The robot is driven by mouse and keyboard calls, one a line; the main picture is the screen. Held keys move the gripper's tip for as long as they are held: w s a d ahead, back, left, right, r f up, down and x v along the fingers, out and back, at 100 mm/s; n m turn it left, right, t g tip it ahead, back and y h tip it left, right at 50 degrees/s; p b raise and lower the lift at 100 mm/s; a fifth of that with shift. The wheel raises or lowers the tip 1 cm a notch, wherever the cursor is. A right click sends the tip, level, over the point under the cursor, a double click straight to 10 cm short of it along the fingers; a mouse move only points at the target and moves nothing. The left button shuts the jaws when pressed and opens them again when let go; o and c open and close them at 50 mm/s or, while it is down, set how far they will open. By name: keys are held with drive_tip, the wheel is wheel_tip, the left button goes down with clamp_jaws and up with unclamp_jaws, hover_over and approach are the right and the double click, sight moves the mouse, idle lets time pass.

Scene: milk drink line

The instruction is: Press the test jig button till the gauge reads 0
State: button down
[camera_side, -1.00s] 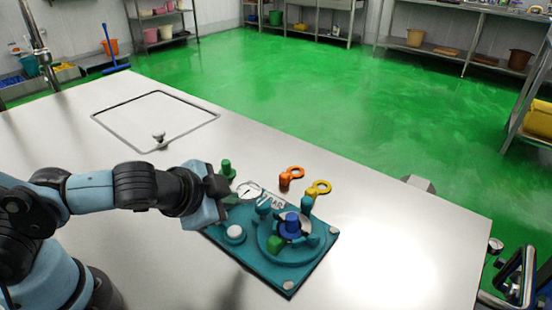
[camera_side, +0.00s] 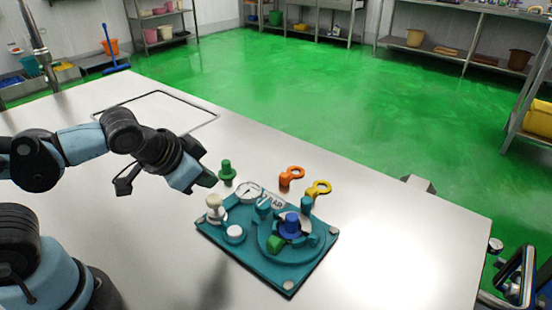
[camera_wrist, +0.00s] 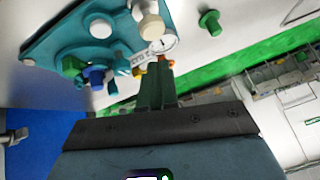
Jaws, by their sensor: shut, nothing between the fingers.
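The test jig is a teal plate (camera_side: 262,272) lying on the steel bench. A round white button (camera_side: 235,232) sits low on its left part, and a cream knob (camera_side: 214,207) stands behind it. The gauge (camera_side: 249,191) is a white dial at the back left; its reading is too small to tell. My gripper (camera_side: 212,180) is shut and empty, above and to the left of the gauge, apart from the jig. In the wrist view the shut fingers (camera_wrist: 156,88) show below the gauge (camera_wrist: 163,44), with the white button (camera_wrist: 100,27) and cream knob (camera_wrist: 151,26) beyond.
A blue knob (camera_side: 291,224) and a green block (camera_side: 275,243) sit on the jig's round part. A green peg (camera_side: 227,171), an orange ring piece (camera_side: 290,176) and a yellow ring piece (camera_side: 319,188) stand behind the jig. The bench right of it is clear.

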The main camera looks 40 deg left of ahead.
drive_tip(key=a+n, duration=0.1)
drive_tip(key=a+r+n, duration=0.2)
drive_tip(key=shift+s+a+r+h, duration=0.1)
drive_tip(key=shift+s+a+h, duration=0.1)
drive_tip(key=shift+s+h, duration=0.1)
wheel_tip(320, 180, up, 4)
drive_tip(key=m+g, duration=0.7)
drive_tip(key=m, duration=1.1)
hover_over(233, 231)
drive_tip(key=shift+s, duration=0.2)
drive_tip(key=f, duration=1.4)
drive_tip(key=shift+w, duration=0.2)
drive_tip(key=shift+f, duration=0.1)
